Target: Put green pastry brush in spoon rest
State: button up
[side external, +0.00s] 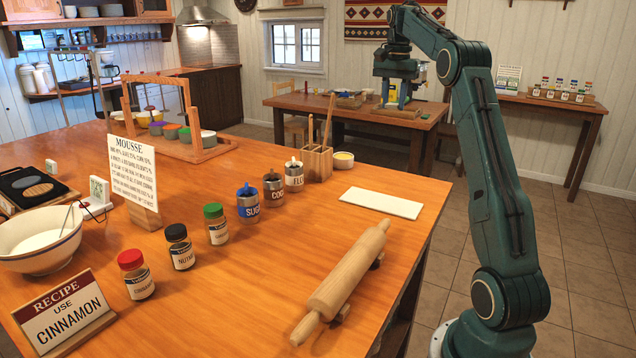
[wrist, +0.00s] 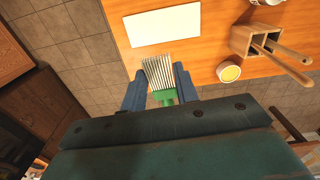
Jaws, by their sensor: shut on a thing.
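The green pastry brush (wrist: 165,95) is between the blue fingers of my gripper (wrist: 160,80) in the wrist view. Its pale bristles (wrist: 158,70) point away from my wrist, toward the top of the picture. My gripper is shut on it. In the side view my gripper (side external: 397,95) is high, beyond the right end of the wooden counter, and the brush is hard to make out there. A flat white slab (side external: 381,202) lies on the counter; it also shows in the wrist view (wrist: 165,25). I cannot tell whether it is the spoon rest.
A wooden utensil holder (side external: 316,163) and a small dish with yellow contents (side external: 343,160) stand left of the slab. A rolling pin (side external: 343,280) lies nearer the camera. Several jars, a recipe sign (side external: 65,311) and a bowl (side external: 40,240) occupy the left.

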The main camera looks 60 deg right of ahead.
aim_at(368, 217)
jog(key=shift+w+a+f, duration=0.3)
jog(key=shift+a+f, duration=0.1)
jog(key=shift+a, duration=0.2)
jog(key=a+f+n, duration=0.3)
jog(key=a+f, duration=0.4)
jog(key=a, duration=0.1)
jog(key=shift+w+a+n+h, duration=0.25)
jog(key=shift+a+n+h, duration=0.05)
jog(key=shift+n+h, duration=0.1)
jog(key=shift+f, duration=0.1)
notch_tip(368, 217, down, 20)
jog(key=shift+r, duration=0.1)
dwell(0.6)
jog(key=shift+f, duration=0.2)
jog(key=o, duration=1.1)
jog(key=shift+c, duration=0.2)
jog(key=shift+r, duration=0.1)
